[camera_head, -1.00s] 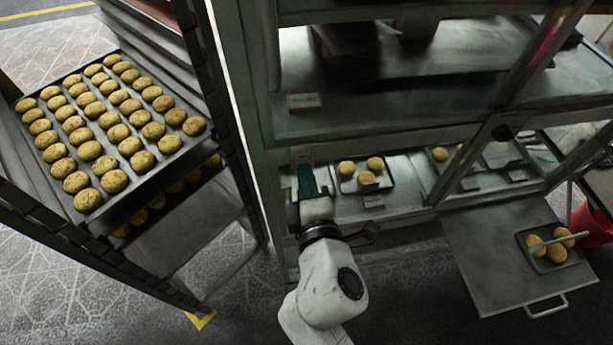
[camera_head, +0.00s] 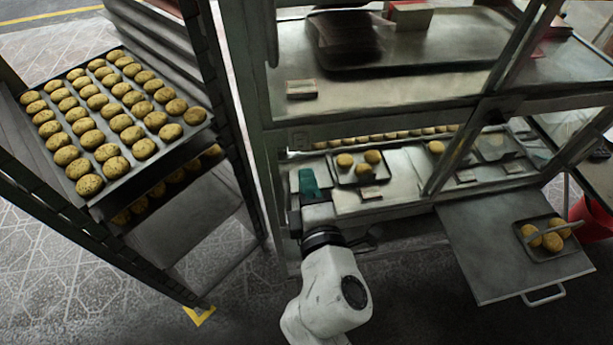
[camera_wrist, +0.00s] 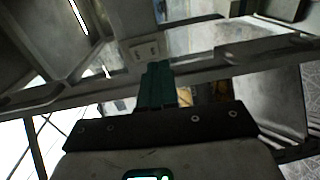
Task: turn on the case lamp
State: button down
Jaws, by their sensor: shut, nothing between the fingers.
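The lamp itself cannot be made out in the head view. In the wrist view a small pale switch plate (camera_wrist: 146,49) is fixed on the case's metal rail, just beyond my fingertips. My gripper (camera_head: 308,180) is at the case's left front corner, with teal fingers shut and empty. In the wrist view my gripper (camera_wrist: 156,70) points at the plate's lower edge. I cannot tell whether the fingertips touch it.
A rack at left holds a tray (camera_head: 122,180) of many buns. Small bun trays (camera_head: 345,180) sit inside the case. A pulled-out metal shelf (camera_head: 490,270) with a bun tray juts out at right, near a red bucket (camera_head: 580,212). Floor is clear between rack and case.

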jog(key=s+d+f+b, duration=0.1)
jog(key=s+d+b, duration=0.1)
jog(key=s, duration=0.6)
jog(key=shift+s+d+f, duration=0.15)
jog(key=shift+f, duration=0.05)
dwell(0.4)
